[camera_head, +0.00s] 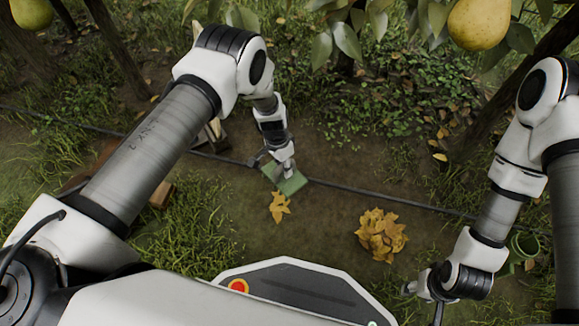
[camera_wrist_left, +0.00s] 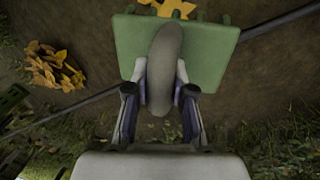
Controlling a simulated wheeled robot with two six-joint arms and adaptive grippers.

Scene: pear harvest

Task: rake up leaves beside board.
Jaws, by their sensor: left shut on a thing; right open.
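My left gripper (camera_head: 286,168) is shut on the grey handle of a green toothed rake (camera_head: 290,183). In the left wrist view, the handle (camera_wrist_left: 164,60) stands between the fingers (camera_wrist_left: 160,98) and the green head (camera_wrist_left: 205,55) spreads behind it. A small yellow leaf clump (camera_head: 279,207) lies just below the rake head in the head view; it also shows past the toothed edge (camera_wrist_left: 172,8). A larger leaf pile (camera_head: 381,235) lies to the right, apart from the rake. My right gripper (camera_head: 409,289) is open at the lower right. Which thing is the board is unclear.
A dark hose (camera_head: 400,202) crosses the soil behind the leaves. A green pot (camera_head: 524,243) stands at the right. Pears (camera_head: 479,22) hang above. Soil between the leaf clumps is clear.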

